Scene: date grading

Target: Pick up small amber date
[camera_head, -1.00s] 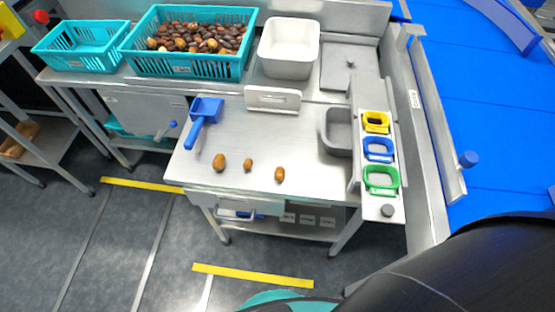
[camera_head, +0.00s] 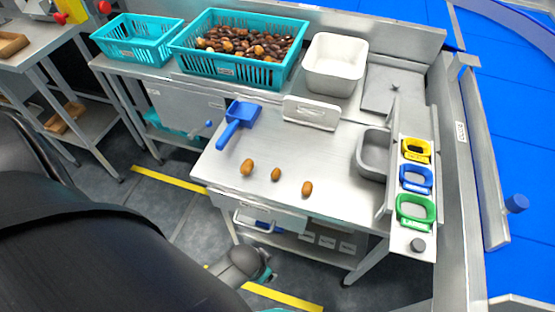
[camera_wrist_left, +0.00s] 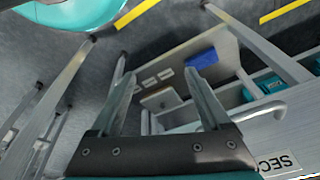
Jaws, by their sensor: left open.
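Three amber-brown dates lie on the near part of the steel table: a larger one (camera_head: 247,167) at left, the smallest one (camera_head: 275,174) in the middle, and a longer one (camera_head: 307,188) at right. My left arm comes in from the lower left of the head view, its end low in front of the table, below the top. In the left wrist view my left gripper (camera_wrist_left: 158,82) is open and empty, its two fingers spread, with the table's lower shelf beyond them. No date shows in that view. My right gripper is out of view.
A blue scoop (camera_head: 238,122) lies left behind the dates. A grey tray (camera_head: 372,155) and yellow, blue and green label frames (camera_head: 416,208) stand right. Behind are a teal crate of dates (camera_head: 238,66) and a white bin (camera_head: 335,65). A drawer handle (camera_wrist_left: 258,112) juts from the front.

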